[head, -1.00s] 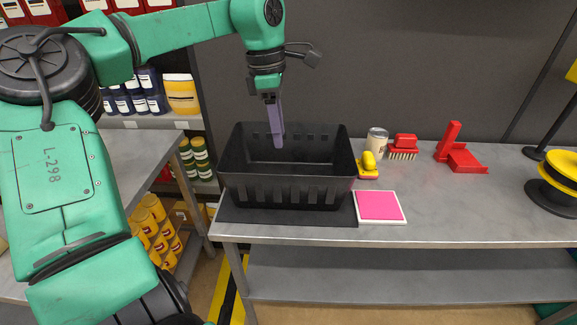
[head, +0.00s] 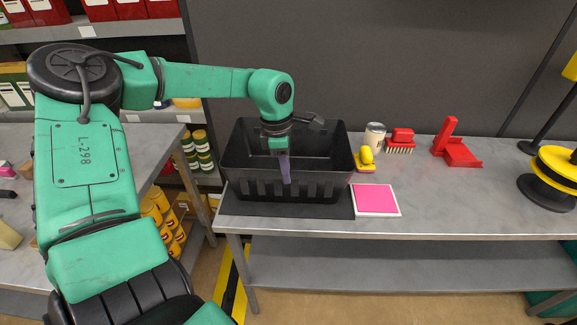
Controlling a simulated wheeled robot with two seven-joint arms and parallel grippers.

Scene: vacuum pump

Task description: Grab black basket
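The black basket (head: 325,182) stands upright on a dark mat (head: 238,206) at the left end of the grey metal table. Its open top faces up, and the inside looks empty apart from my gripper. My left gripper (head: 287,181) points down over the basket, with its purple finger in front of or inside the basket's near wall. Only one finger face shows, so I cannot tell whether it is open or shut, or whether it touches the wall. My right gripper is not in view.
Right of the basket on the table (head: 455,208) are a pink pad (head: 375,200), a yellow-handled item (head: 366,158), a can (head: 375,136), a red brush (head: 401,141), a red holder (head: 457,146) and a yellow spool (head: 558,168). Free room lies at the table's front right.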

